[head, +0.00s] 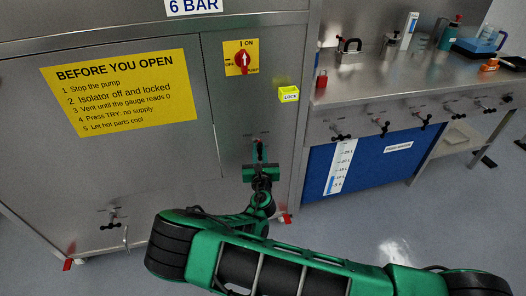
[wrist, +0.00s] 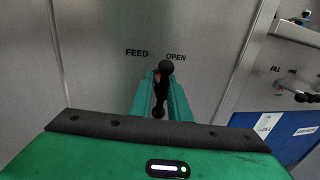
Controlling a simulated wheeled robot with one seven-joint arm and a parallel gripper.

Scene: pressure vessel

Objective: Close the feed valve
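The feed valve (head: 259,149) is on the lower right of the steel cabinet front. In the wrist view its lever with a black ball knob (wrist: 166,67) points up, between the printed words FEED and OPEN. My gripper (head: 260,162) is at the valve, with its green fingers (wrist: 162,88) close together on both sides of the lever. They look shut on it, just below the knob.
A red isolator switch (head: 243,59) and a yellow LOCK box (head: 289,94) are above the valve. Another valve (head: 112,222) is at the cabinet's lower left. A steel bench (head: 390,85) with several valves and a blue tank (head: 360,165) stands at right. Grey floor is clear in front.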

